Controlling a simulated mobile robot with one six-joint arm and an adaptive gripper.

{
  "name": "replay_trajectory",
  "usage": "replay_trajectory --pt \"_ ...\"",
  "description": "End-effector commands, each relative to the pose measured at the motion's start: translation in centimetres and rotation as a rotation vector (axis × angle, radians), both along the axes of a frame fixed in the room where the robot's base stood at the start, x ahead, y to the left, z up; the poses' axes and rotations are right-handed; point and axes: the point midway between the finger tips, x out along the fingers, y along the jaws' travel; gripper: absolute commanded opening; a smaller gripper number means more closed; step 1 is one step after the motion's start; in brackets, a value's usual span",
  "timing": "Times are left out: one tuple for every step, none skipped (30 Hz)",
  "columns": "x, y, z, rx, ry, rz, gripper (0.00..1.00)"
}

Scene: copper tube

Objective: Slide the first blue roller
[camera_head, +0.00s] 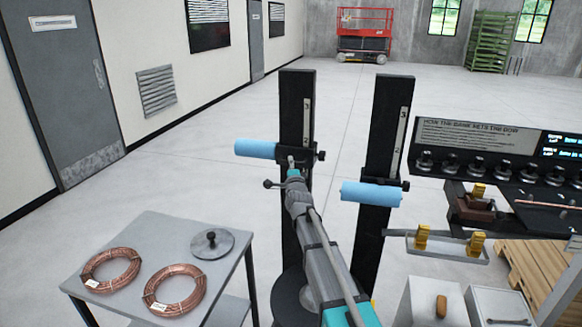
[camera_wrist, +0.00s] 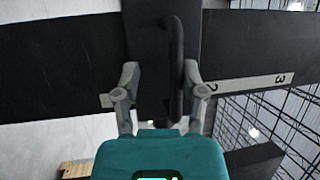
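Two black upright posts stand ahead of me. The left post (camera_head: 297,110) carries a light blue roller (camera_head: 255,149) pointing left from a black clamp. The right post (camera_head: 385,130) carries a second light blue roller (camera_head: 371,194), set lower in the picture. My gripper (camera_head: 291,161) is at the left post's clamp, just right of the left roller. In the wrist view my gripper (camera_wrist: 160,75) is open, its fingers on either side of a dark upright bar handle (camera_wrist: 176,70). The bar is nearer the right finger; contact cannot be told. No blue roller shows there.
A grey table (camera_head: 150,235) at lower left holds two copper coils (camera_head: 111,270) (camera_head: 175,290) and a round lid (camera_head: 211,243). A dark panel with knobs (camera_head: 490,165) and a shelf with yellow blocks (camera_head: 450,248) stand at right.

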Motion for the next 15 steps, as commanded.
replay_trajectory --pt "-0.9 -0.1 -0.4 0.0 0.001 0.001 0.51" --pt "-1.5 -0.1 -0.4 0.0 0.001 0.001 0.51" --pt "-2.1 -0.2 -0.5 -0.001 0.001 0.001 0.51" --pt "-2.5 -0.2 -0.5 -0.001 0.001 0.001 0.51" --pt "-2.9 -0.3 -0.6 -0.001 0.001 0.001 0.51" --pt "-3.5 -0.3 -0.7 -0.001 0.001 0.001 0.51" --pt "-3.9 -0.3 -0.7 -0.001 0.001 0.001 0.51" --pt "-4.3 -0.4 -0.8 -0.001 0.001 0.0 0.51" --pt "-4.8 -0.4 -0.9 0.0 0.001 0.0 0.51" --pt "-5.2 -0.5 -1.0 0.0 0.001 0.0 0.51" --pt "-5.7 -0.5 -1.0 0.001 0.0 0.0 0.51" --pt "-6.2 -0.5 -1.1 0.001 0.0 0.0 0.51" --pt "-6.6 -0.6 -1.2 0.001 0.0 0.0 0.51" --pt "-7.0 -0.6 -1.3 0.001 0.0 0.0 0.51" --pt "-7.6 -0.7 -1.4 0.001 0.0 0.0 0.51"
